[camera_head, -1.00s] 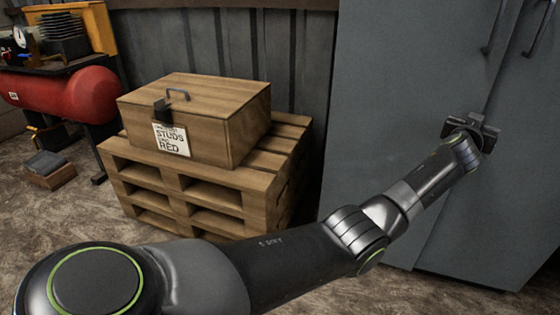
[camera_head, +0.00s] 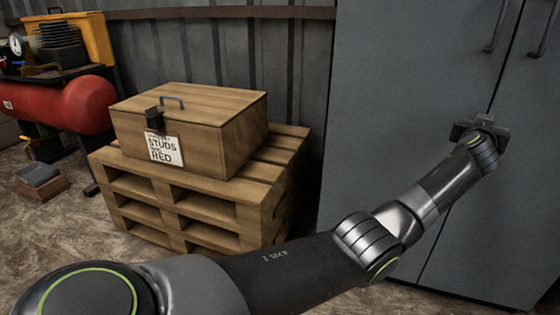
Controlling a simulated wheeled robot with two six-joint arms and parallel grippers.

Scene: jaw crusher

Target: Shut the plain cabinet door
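The tall plain grey cabinet stands at the right of the head view. Its left door (camera_head: 400,100) is a flat panel with a dark bar handle (camera_head: 497,25) near the top of the picture. Its right door (camera_head: 515,200) has a similar handle beside the seam. The left door looks flush or nearly flush with the right one; a small gap cannot be ruled out. My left gripper (camera_head: 478,124) is at the left door's face near the seam, below the handle, apparently touching it. Its fingertips point away and are hidden. My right gripper is out of view.
A wooden box (camera_head: 190,125) with a label sits on a wooden pallet stack (camera_head: 240,210) left of the cabinet. A red tank (camera_head: 60,103) and orange machine stand at far left. A small block (camera_head: 40,180) lies on the floor. A corrugated wall is behind.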

